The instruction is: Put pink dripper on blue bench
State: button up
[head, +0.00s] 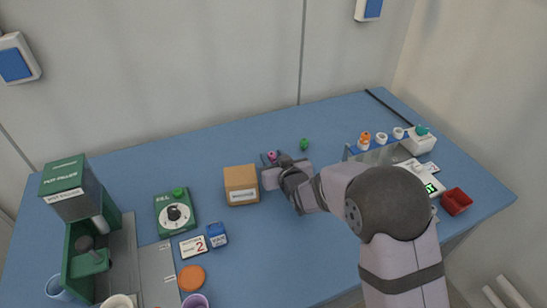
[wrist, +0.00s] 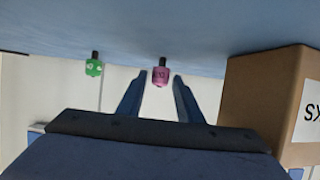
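The pink dripper (head: 272,155) is on the blue bench (head: 130,165), just beyond my gripper and behind the cardboard box. In the wrist view, the pink dripper (wrist: 161,74) has a black stem that points toward the bench surface. My gripper (wrist: 159,86) is open, with one finger on each side of the pink dripper and a visible gap on both sides. It appears low over the bench, and my arm partly hides this area in the head view.
A green dripper (head: 304,144) stands right of the pink one. The cardboard box (head: 241,185) is close on the left. The back strip of bench is clear.

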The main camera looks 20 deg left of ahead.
jog(key=shift+r, duration=0.2)
jog(key=shift+s+d, duration=0.1)
jog(key=b+v, duration=0.1)
jog(key=v, duration=1.1)
dwell(0.5)
